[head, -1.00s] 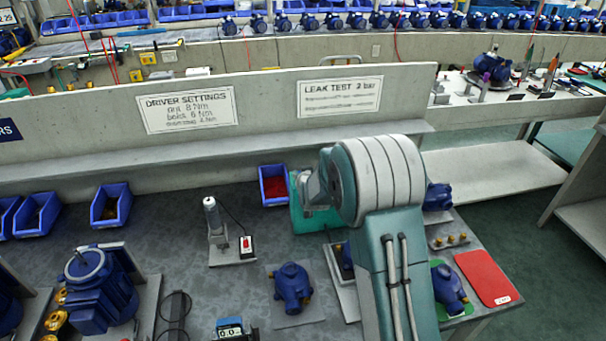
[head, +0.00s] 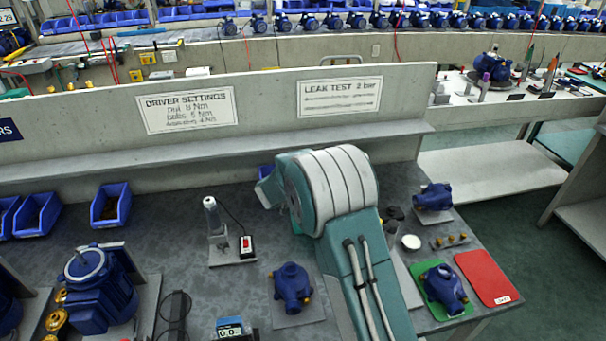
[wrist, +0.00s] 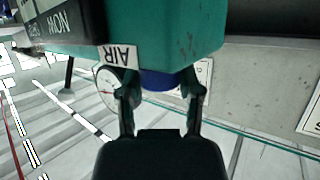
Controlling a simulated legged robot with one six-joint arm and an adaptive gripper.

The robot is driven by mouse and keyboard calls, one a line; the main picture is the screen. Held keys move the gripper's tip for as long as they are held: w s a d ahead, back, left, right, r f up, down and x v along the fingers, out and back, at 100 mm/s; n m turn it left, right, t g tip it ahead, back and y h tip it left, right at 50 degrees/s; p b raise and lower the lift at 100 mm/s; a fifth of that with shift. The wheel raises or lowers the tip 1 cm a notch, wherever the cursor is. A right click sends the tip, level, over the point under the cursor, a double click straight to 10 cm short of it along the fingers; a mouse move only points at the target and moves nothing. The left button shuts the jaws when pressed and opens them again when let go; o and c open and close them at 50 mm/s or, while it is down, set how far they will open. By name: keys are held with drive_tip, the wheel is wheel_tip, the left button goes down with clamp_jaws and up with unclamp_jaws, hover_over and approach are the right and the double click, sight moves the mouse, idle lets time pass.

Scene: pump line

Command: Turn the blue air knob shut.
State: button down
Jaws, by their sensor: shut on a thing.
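The blue air knob (wrist: 160,80) shows in the wrist view below a teal box (wrist: 170,35), beside a tilted white AIR label (wrist: 119,57). My gripper (wrist: 161,92) has one finger on each side of the knob and is shut on it. The fingers cover the knob's sides, and its turn angle cannot be read. In the head view my arm hides my gripper and the knob.
A round gauge (wrist: 107,82) sits close beside one finger in the wrist view. In the head view, a blue pump housing (head: 291,285) stands left of my arm, another (head: 445,288) on a green mat at right, near a red mat (head: 487,277).

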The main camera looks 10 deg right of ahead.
drive_tip(key=m+g+h, duration=0.1)
drive_tip(key=m+g, duration=0.1)
drive_tip(key=m+g+h, duration=0.1)
drive_tip(key=m+h, duration=0.1)
drive_tip(key=shift+w+a+g+h, duration=0.1)
drive_tip(key=shift+a+g+h, duration=0.05)
drive_tip(key=shift+g+h, duration=0.2)
drive_tip(key=shift+m+g+h, duration=0.75)
drive_tip(key=shift+m+g, duration=0.9)
drive_tip(key=shift+m, duration=0.15)
drive_tip(key=shift+m+g, duration=0.3)
drive_tip(key=shift+r, duration=0.1)
drive_tip(key=shift+c, duration=1.3)
unclamp_jaws()
drive_tip(key=v, duration=1.2)
drive_tip(key=shift+f, duration=0.25)
drive_tip(key=shift+w+a, duration=0.1)
